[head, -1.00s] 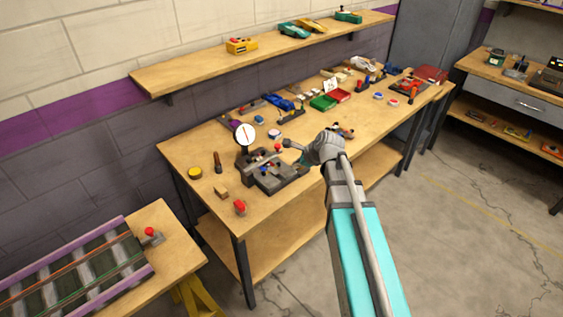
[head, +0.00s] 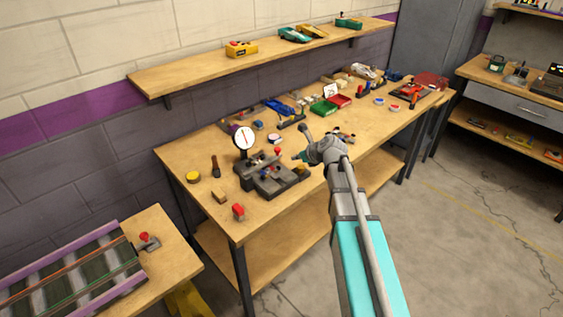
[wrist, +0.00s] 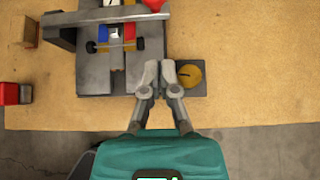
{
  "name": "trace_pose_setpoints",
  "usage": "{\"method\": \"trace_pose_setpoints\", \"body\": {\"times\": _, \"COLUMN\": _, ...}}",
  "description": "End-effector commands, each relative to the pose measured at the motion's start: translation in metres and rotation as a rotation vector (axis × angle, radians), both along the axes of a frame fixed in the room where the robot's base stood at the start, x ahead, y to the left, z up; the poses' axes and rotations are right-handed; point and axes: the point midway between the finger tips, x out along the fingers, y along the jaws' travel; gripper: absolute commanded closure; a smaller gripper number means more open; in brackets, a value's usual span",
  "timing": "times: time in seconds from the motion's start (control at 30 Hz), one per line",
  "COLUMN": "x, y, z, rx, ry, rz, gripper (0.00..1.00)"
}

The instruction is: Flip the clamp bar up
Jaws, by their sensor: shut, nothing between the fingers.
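The clamp bar (wrist: 95,15) is a grey bar lying across a dark grey fixture (head: 289,182) on the workbench. A red knob (wrist: 155,5) sits at its right end, cut by the top edge of the wrist view; the red knob also shows in the head view (head: 278,151). A small car with blue and red parts (wrist: 117,38) sits in the fixture, partly under the bar. My gripper (wrist: 160,72) is shut and empty. It is over the fixture's front right edge, on the near side of the bar and apart from it. In the head view my gripper (head: 298,157) is beside the fixture.
A round dial gauge (head: 244,138) stands behind the fixture. A yellow disc (wrist: 189,76) lies on a dark pad right of my fingers. A wooden block (wrist: 24,31) and a red block (wrist: 9,94) are at the left. Bare bench top (wrist: 260,70) lies to the right.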

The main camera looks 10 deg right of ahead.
Motion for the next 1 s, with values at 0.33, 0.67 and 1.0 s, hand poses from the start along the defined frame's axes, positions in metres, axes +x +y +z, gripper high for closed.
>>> {"method": "trace_pose_setpoints", "body": {"times": 0.33, "x": 0.004, "y": 0.002, "z": -0.004, "rx": -0.002, "ry": 0.000, "rz": 0.001, "gripper": 1.00}}
{"method": "trace_pose_setpoints", "body": {"times": 0.67, "x": 0.022, "y": 0.015, "z": -0.024, "rx": -0.001, "ry": -0.001, "rz": 0.002, "gripper": 1.00}}
{"method": "trace_pose_setpoints", "body": {"times": 1.0, "x": 0.048, "y": 0.034, "z": -0.049, "rx": -0.002, "ry": 0.000, "rz": 0.003, "gripper": 1.00}}
